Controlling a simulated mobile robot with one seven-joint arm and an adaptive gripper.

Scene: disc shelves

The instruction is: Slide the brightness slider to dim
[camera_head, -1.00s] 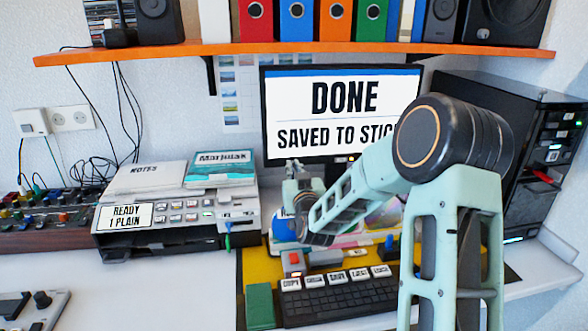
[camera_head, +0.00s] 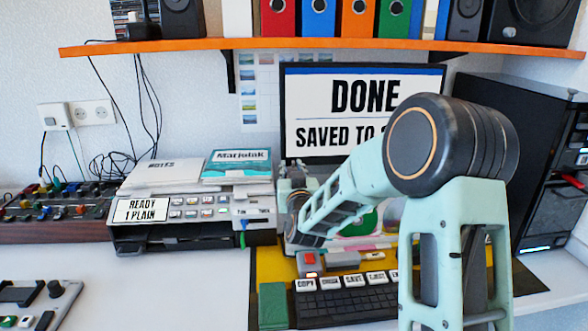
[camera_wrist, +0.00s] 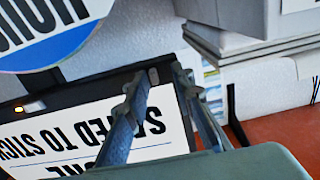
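I cannot pick out a slider labelled brightness in either view. The monitor (camera_head: 310,110) reads "DONE" and "SAVED TO" before my arm covers the rest. It shows upside down in the wrist view (camera_wrist: 60,110), with a small lit spot on its dark frame. My gripper (camera_head: 291,178) is in front of the monitor's lower left corner, partly hidden by my own wrist. In the wrist view its two fingers (camera_wrist: 163,72) stand apart with nothing visible between them, over the monitor's edge.
A printer (camera_head: 190,222) with papers on top stands left of the monitor. A mixer with coloured knobs (camera_head: 50,215) is at far left, a control panel (camera_head: 40,305) at lower left. A keyboard (camera_head: 345,300) lies in front. An orange shelf (camera_head: 200,46) runs above.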

